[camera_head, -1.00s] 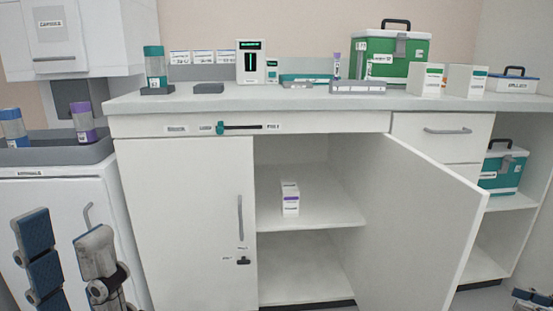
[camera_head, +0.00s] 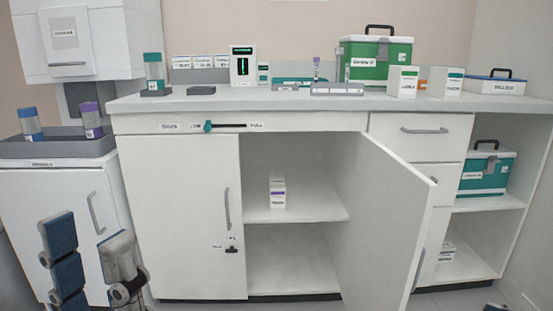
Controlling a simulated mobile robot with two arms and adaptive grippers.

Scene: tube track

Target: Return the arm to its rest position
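My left gripper (camera_head: 90,243) stands at the lower left, in front of the white cabinet on the left. Its two fingers point up and are apart, one showing blue segmented pads, the other a grey back. Nothing is between them; the gripper is open and empty, and its base is cut off by the lower edge. Of my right gripper only a small dark blue tip (camera_head: 495,307) shows at the bottom right edge, so its state cannot be told.
An open cabinet door (camera_head: 385,225) swings out toward me at the centre right. A small white box (camera_head: 277,193) stands on the shelf inside. The counter (camera_head: 230,104) holds a green case (camera_head: 376,62) and several other items. A tray (camera_head: 55,147) with tubes is at the left.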

